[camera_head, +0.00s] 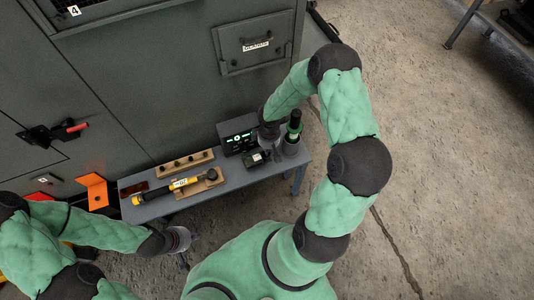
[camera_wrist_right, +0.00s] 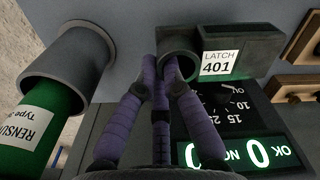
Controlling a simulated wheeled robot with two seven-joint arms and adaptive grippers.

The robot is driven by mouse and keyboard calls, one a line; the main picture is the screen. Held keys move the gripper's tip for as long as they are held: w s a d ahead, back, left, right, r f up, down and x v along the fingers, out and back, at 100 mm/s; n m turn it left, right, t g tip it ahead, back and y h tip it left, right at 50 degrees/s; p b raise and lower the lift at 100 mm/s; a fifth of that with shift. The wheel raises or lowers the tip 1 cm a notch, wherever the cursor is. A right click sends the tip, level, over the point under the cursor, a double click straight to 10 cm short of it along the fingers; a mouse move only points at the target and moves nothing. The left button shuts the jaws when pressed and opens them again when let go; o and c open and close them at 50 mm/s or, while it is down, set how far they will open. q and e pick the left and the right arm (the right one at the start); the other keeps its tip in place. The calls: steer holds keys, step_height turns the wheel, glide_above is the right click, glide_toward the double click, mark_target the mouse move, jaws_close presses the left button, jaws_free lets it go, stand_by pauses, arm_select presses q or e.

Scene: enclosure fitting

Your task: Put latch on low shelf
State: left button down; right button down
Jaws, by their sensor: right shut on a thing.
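The latch (camera_wrist_right: 262,48) is a dark grey block with a round ring at one end and a white label reading LATCH 401. My right gripper (camera_wrist_right: 164,75) has its purple fingers shut on the ring end. In the head view the latch (camera_head: 256,158) is over the grey bench top (camera_head: 222,180), beside my right gripper (camera_head: 270,140). I cannot tell whether it touches the bench. No surface is marked as the low shelf. My left gripper (camera_head: 180,240) is in front of the bench, apart from it; its fingers are too small to read.
A black device with a green display (camera_head: 237,141) stands behind the latch. A yellow-black tool (camera_head: 170,188) and wooden blocks (camera_head: 185,163) occupy the left bench. The grey cabinet (camera_head: 150,90) rises behind.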

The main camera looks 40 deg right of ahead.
steer(key=shift+w+d+f+b, duration=0.15)
steer(key=shift+w+f+b, duration=0.05)
steer(key=shift+w+f, duration=0.3)
steer(key=shift+w+d+f+b, duration=0.15)
steer(key=shift+w+f, duration=0.25)
steer(key=shift+f, duration=0.2)
step_height(320, 180, down, 3)
steer(key=shift+w+f+b, duration=0.1)
steer(key=shift+b, duration=0.65)
steer(key=c, duration=1.7)
jaws_free()
steer(key=o, duration=0.3)
steer(key=shift+o, duration=0.2)
